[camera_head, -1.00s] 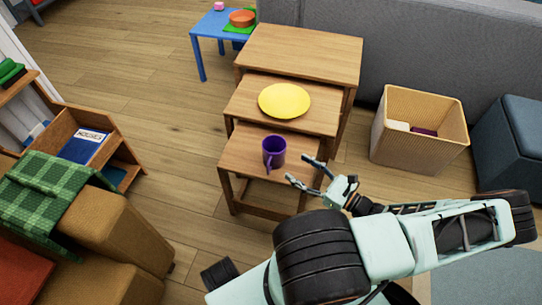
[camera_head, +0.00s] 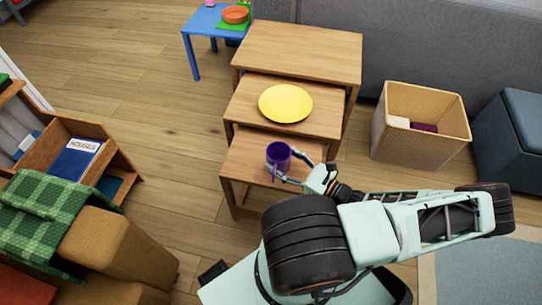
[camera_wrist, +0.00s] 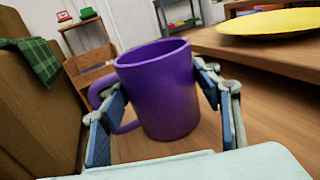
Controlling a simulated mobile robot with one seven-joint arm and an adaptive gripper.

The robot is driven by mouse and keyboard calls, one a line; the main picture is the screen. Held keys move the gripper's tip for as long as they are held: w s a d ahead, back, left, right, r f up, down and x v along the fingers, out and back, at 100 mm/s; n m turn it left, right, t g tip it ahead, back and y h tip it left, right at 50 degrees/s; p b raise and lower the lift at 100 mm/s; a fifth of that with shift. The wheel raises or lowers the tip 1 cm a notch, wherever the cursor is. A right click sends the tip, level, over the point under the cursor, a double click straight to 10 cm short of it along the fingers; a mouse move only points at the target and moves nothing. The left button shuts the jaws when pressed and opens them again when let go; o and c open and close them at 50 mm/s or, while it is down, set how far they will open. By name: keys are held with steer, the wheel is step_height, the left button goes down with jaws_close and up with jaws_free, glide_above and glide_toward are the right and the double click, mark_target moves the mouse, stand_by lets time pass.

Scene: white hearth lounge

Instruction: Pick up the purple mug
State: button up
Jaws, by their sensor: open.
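The purple mug (camera_head: 278,155) stands upright on the lowest, front table (camera_head: 243,163) of a nest of wooden tables. My gripper (camera_head: 291,167) is open at the mug, low over that table. In the wrist view the mug (camera_wrist: 160,92) fills the middle, with its handle on the left. The gripper's fingers (camera_wrist: 168,112) lie on either side of it, the left finger across the handle and the right finger close to the mug's wall. I cannot tell whether either finger touches it.
A yellow plate (camera_head: 286,103) lies on the middle table, just behind and above the mug's table. A wicker basket (camera_head: 418,130) stands to the right. A brown armchair with a green plaid blanket (camera_head: 45,215) and a wooden shelf (camera_head: 75,155) stand to the left. Wooden floor lies between.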

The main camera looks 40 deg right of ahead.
steer(key=shift+w+a, duration=0.15)
steer(key=shift+w, duration=0.3)
steer(key=shift+s, duration=0.1)
steer(key=shift+c, duration=0.4)
steer(key=c, duration=0.7)
steer(key=shift+c, duration=1.3)
steer(key=shift+r, duration=0.1)
